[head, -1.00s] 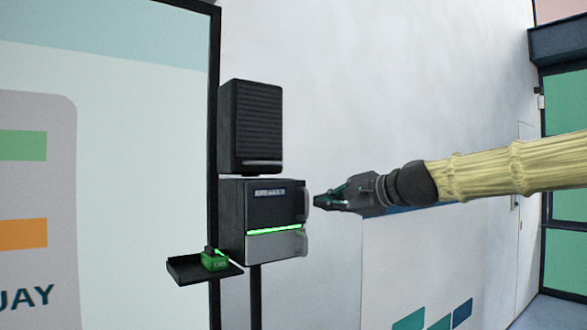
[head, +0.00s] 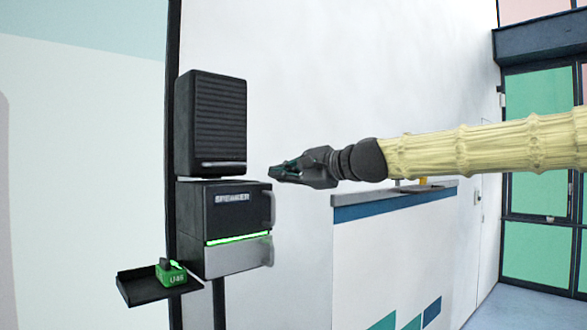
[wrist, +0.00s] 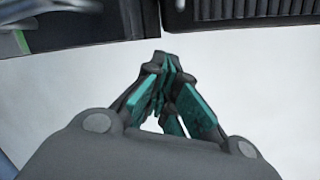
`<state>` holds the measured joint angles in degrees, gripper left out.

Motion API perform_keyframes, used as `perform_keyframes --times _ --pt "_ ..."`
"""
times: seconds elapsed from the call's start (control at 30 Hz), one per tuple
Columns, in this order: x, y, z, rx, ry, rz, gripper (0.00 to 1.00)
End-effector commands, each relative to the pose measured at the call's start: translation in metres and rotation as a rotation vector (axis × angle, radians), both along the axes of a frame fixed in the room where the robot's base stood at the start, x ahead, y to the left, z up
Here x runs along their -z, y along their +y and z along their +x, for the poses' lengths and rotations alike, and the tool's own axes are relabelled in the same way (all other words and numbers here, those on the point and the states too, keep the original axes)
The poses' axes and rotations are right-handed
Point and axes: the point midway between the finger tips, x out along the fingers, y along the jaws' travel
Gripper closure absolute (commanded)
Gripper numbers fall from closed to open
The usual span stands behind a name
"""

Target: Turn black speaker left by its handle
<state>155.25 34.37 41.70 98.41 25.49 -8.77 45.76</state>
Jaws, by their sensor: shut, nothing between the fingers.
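A black ribbed speaker box (head: 211,115) with a grey bar handle (head: 221,163) along its bottom edge hangs on a dark post. Just below it is a black box labelled SPEAKER (head: 236,208), with a green light strip, a silver lower part and an upright handle (head: 271,210) on its right side. My gripper (head: 275,173) is shut and empty, right of both boxes, about level with the gap between them, and apart from them. In the wrist view my closed teal fingers (wrist: 165,62) point at the boxes; the ribbed box (wrist: 235,12) is at top right, the labelled box (wrist: 70,30) at top left.
A small black shelf (head: 135,290) with a green box (head: 171,273) on it sticks out at lower left. A dark post (head: 172,50) runs beside the boxes. A white counter (head: 400,250) with a blue band stands at right. The wall behind my gripper is bare.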

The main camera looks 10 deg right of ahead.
Motion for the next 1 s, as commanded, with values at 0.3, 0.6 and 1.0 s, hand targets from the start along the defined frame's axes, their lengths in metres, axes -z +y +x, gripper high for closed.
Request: perform_keyframes --times 0.3,0.6,1.0 --pt "0.003 0.025 0.025 0.002 0.001 0.000 1.00" --pt "-0.003 0.042 0.025 0.003 -0.001 0.000 1.00" --pt "-0.010 0.051 0.004 0.004 -0.001 0.000 1.00"
